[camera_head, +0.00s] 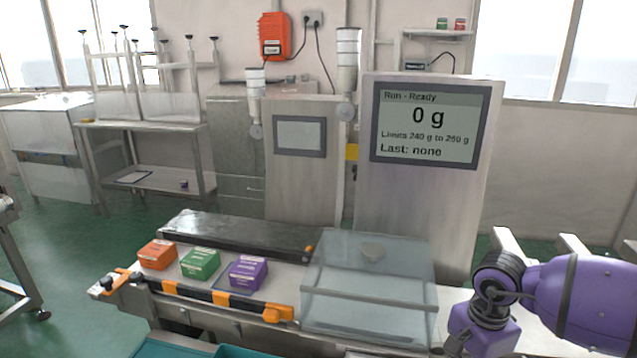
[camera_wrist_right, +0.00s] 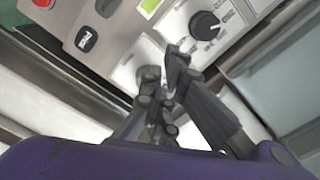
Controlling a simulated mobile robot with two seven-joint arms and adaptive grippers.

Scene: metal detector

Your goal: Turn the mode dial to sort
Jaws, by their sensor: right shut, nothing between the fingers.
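A black rotary dial (camera_wrist_right: 206,25) sits on a light plate of the control panel (camera_wrist_right: 120,62) in the right wrist view. Its white pointer mark shows, but I cannot read its labels. My right gripper (camera_wrist_right: 164,66) is shut and empty in front of the panel, below and left of this dial, apart from it in the picture. The fingers cover part of another pale plate, so what is on it is partly hidden. In the head view my right arm comes in from the right, and its fingers are not clear there. My left gripper is out of view.
The large screen (camera_head: 427,125) reads "Run - Ready", 0 g. Orange (camera_head: 157,255), green (camera_head: 200,264) and purple (camera_head: 248,272) boxes sit on the conveyor beside a clear cover (camera_head: 370,290). A red button (camera_wrist_right: 43,3), a black switch (camera_wrist_right: 87,39) and a green-lit element (camera_wrist_right: 149,5) are on the panel.

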